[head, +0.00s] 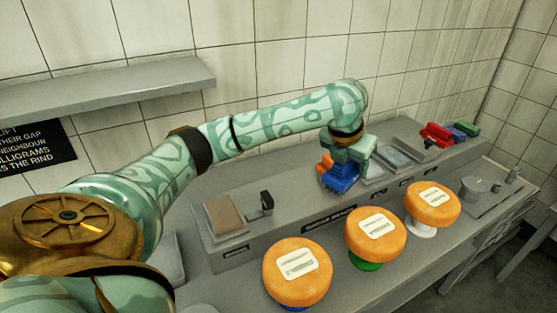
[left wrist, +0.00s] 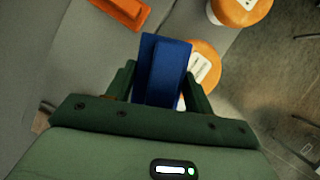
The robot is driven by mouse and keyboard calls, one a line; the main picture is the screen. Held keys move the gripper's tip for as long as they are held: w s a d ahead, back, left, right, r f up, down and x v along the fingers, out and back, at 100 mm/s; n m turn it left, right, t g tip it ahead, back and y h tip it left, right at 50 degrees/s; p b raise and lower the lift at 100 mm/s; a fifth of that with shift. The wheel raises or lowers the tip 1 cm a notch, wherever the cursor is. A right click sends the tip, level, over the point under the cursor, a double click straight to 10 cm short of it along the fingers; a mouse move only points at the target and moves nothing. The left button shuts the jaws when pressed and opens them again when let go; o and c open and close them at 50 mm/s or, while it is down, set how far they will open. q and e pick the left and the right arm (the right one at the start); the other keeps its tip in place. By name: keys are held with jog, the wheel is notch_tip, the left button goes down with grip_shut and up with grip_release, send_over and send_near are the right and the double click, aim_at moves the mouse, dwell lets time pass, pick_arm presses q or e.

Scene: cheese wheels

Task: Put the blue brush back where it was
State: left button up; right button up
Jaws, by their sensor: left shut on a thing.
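My left gripper (head: 347,158) reaches over the bench from the left, fingers pointing down. It is shut on the blue brush (head: 340,181). In the left wrist view the blue brush (left wrist: 163,72) sits between the two green fingers (left wrist: 157,88). An orange block, seemingly another brush (head: 324,163), lies beside it on the raised back ledge; it also shows in the left wrist view (left wrist: 124,10). I cannot tell whether the blue brush touches the ledge. My right gripper is not in view.
Orange cheese wheels stand on coloured stands along the front: near (head: 290,285), middle (head: 362,243) and far (head: 428,213). The ledge (head: 290,205) also bears a brown-topped block (head: 224,214), a grey tray (head: 398,153), and red (head: 436,132), blue and green pieces at the far right.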

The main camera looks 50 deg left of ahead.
pick_arm(q)
jog(key=shift+s+a+f, duration=0.1)
jog(key=shift+s, duration=0.25)
jog(key=a+f+b, duration=0.2)
jog(key=a+f, duration=0.2)
jog(key=a+f+b, duration=0.3)
jog(key=a+f, duration=0.2)
jog(key=w+a+f+b, duration=0.1)
jog(key=a+f+b, duration=0.1)
jog(key=a+f, duration=0.2)
jog(key=shift+w+a+f+b, duration=0.1)
jog(key=shift+a+f+b, duration=0.15)
jog(key=shift+a+b, duration=0.25)
jog(key=shift+r, duration=0.15)
jog(key=o, duration=0.8)
jog(key=shift+o, duration=0.4)
